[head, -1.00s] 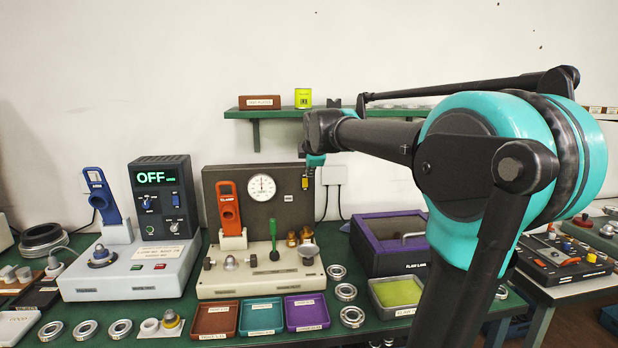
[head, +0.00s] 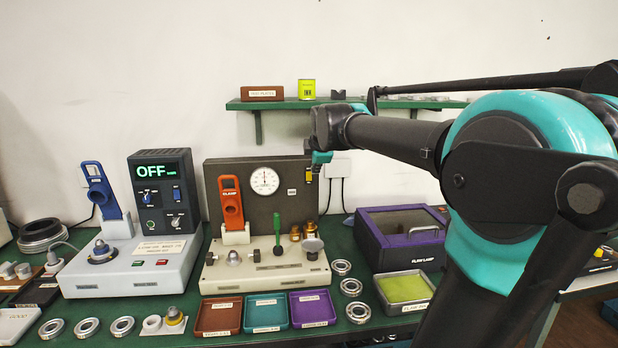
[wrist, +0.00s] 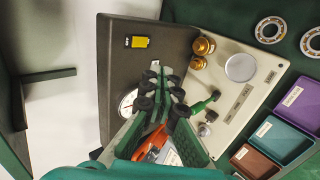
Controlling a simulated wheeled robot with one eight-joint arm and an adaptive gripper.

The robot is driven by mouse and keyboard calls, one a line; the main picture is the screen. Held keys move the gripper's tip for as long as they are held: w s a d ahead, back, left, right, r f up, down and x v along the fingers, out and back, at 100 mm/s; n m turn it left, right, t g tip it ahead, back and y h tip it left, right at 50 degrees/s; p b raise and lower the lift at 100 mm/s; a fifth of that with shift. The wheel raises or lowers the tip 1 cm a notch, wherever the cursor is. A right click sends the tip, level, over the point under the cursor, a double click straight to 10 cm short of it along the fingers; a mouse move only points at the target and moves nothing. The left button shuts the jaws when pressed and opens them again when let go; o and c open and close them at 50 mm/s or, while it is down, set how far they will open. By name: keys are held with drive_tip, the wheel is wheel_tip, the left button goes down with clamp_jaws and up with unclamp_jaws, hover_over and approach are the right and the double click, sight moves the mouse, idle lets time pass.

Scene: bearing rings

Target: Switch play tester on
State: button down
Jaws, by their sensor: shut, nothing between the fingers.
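The display (head: 155,172) of the left machine (head: 130,265) reads OFF, above several small switches and knobs; a blue handle (head: 100,190) stands beside it. To its right is a bench fixture (head: 215,272) with a dial gauge (head: 264,181), an orange clamp handle (head: 230,200), a green lever (head: 278,230) and a small yellow part (head: 309,174) on its dark back panel. I cannot read which machine is the play tester. My gripper (wrist: 163,78) is shut and empty, in front of the fixture's panel; in the wrist view the dial is partly hidden behind it.
Brown (head: 218,318), teal (head: 265,312) and purple (head: 312,309) trays lie in front of the fixture, with loose bearing rings (head: 351,287) around. A purple lidded box (head: 400,238) and a green-filled tray (head: 403,289) stand right. A shelf (head: 290,103) hangs above.

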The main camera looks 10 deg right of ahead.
approach(309, 180)
wheel_tip(309, 180, down, 4)
drive_tip(key=shift+w+f, duration=0.2)
drive_tip(key=shift+w, duration=0.9)
drive_tip(key=shift+w+f, duration=0.15)
drive_tip(key=shift+w, duration=0.95)
drive_tip(key=shift+w+f, duration=0.15)
drive_tip(key=shift+w, duration=0.15)
